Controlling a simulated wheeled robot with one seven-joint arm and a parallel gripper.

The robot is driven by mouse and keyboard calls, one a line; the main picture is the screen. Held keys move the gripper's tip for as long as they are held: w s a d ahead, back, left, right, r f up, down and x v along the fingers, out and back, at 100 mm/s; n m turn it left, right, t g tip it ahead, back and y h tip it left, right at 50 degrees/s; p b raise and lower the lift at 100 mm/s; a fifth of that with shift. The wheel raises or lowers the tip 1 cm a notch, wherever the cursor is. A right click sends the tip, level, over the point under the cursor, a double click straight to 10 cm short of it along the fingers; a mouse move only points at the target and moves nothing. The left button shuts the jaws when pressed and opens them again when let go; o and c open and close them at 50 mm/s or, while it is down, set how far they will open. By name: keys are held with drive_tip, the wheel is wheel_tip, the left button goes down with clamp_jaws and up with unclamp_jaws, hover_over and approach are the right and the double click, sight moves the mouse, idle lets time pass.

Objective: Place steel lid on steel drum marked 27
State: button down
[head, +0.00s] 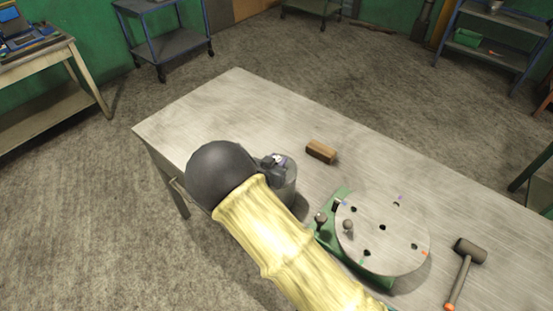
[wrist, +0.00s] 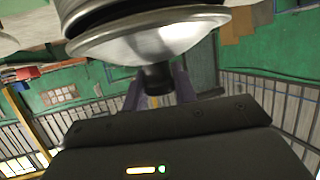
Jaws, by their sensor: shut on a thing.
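The steel lid (wrist: 150,42) fills the top of the wrist view, a shiny shallow dish with a dark knob (wrist: 156,78). My gripper (wrist: 159,88) is shut on that knob, one finger on each side. A ribbed steel body, seemingly the drum (wrist: 95,15), shows right against the lid's far side; I cannot tell whether the lid is fully seated. In the head view the grey steel drum (head: 287,189) stands upright on the table, partly hidden by my gripper (head: 277,162) and dark wrist. No number 27 is readable.
The metal table (head: 235,110) also holds a wooden block (head: 321,151), a round plate with holes (head: 385,235) on a green base right of the drum, and a mallet (head: 466,265). The table's far left is clear. A blue cart (head: 170,45) stands beyond.

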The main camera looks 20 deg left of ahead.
drive_tip(key=shift+f+b, duration=0.35)
drive_tip(key=shift+f, duration=0.1)
drive_tip(key=c, duration=1.1)
unclamp_jaws()
drive_tip(key=shift+r+p, duration=0.4)
drive_tip(key=shift+r, duration=0.15)
drive_tip(key=b+v, duration=0.3)
drive_tip(key=v, duration=0.9)
drive_tip(key=shift+f, duration=0.2)
drive_tip(key=shift+d, duration=0.1)
